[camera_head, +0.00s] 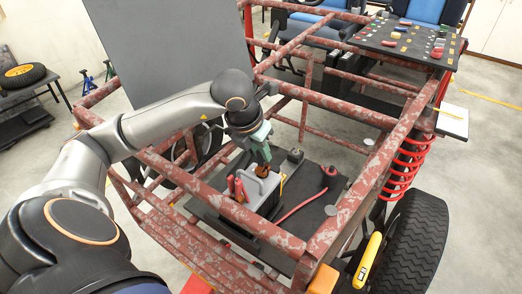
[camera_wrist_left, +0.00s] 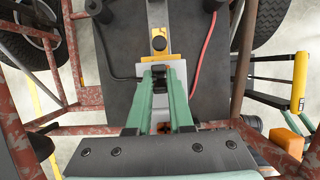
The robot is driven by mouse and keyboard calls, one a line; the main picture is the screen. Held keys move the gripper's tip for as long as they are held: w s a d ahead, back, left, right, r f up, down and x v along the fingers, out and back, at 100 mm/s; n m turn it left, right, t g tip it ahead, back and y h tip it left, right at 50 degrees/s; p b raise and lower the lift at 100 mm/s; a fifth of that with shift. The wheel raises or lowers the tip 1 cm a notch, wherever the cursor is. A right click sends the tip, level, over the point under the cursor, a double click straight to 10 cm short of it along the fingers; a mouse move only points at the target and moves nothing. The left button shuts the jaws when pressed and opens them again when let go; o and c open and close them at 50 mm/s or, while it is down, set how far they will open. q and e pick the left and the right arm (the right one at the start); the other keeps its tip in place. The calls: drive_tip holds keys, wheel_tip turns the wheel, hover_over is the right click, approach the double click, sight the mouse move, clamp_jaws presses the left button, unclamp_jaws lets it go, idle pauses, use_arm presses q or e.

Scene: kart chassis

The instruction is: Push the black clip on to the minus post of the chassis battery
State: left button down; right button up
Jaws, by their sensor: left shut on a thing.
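My left gripper (camera_head: 263,168) reaches down over the battery (camera_head: 266,187) inside the chassis. In the left wrist view, its two green fingers (camera_wrist_left: 162,84) are closed around a small black piece, which looks like the black clip (camera_wrist_left: 161,73). The clip sits over the grey battery top (camera_wrist_left: 124,70). Red handles (camera_head: 237,190) stand at the battery's left side in the head view. The minus post cannot be made out, and I cannot tell whether the clip touches it.
Rusty red frame tubes (camera_head: 345,112) surround the battery. A red cable (camera_head: 300,205) and a black block (camera_head: 295,156) lie on the dark floor plate (camera_head: 318,215). A large grey panel (camera_head: 165,50) stands behind my arm. A tyre (camera_head: 415,245) is at the right.

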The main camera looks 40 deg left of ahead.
use_arm(q)
drive_tip(key=shift+f+b, duration=0.35)
use_arm(e)
drive_tip(key=shift+f, duration=0.4)
use_arm(q)
drive_tip(key=c, duration=0.7)
unclamp_jaws()
drive_tip(key=shift+c, duration=0.2)
use_arm(e)
drive_tip(key=shift+s, duration=0.1)
use_arm(q)
drive_tip(key=shift+v, duration=1)
drive_tip(key=p+v, duration=0.1)
drive_tip(key=v, duration=0.9)
drive_tip(key=shift+s+r+p, duration=0.15)
drive_tip(key=shift+r+p, duration=0.1)
drive_tip(key=shift+p, duration=0.1)
use_arm(e)
drive_tip(key=shift+w+a+r, duration=0.1)
drive_tip(key=shift+w+r, duration=0.05)
drive_tip(key=shift+r, duration=0.4)
drive_tip(key=shift+w+a+r, duration=0.1)
drive_tip(key=shift+r, duration=0.4)
drive_tip(key=shift+s, duration=0.1)
